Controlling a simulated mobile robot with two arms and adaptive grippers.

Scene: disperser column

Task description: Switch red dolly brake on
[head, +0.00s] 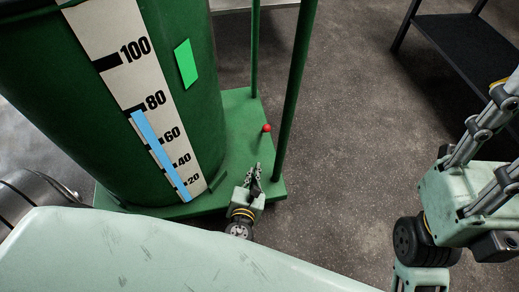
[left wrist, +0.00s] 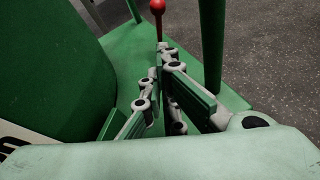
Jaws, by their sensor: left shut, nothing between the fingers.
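The red brake knob (head: 267,128) is a small red ball low over the green dolly platform (head: 236,112), beside the column. In the left wrist view the red knob (left wrist: 157,6) tops a thin red stem at the top edge, just beyond my fingers. My left gripper (head: 254,170) is shut and empty, pointing at the knob from the near side. In the left wrist view the left gripper (left wrist: 162,48) has its fingertips together, close to the stem; I cannot tell whether they touch it. My right gripper (head: 492,125) is partly cut off at the right edge, far from the knob.
The green column (head: 205,75) with a level scale (head: 125,75) stands left of the knob. A green dolly post (head: 292,95) rises to its right. A black shelf (head: 470,40) stands at the upper right. The floor between is clear.

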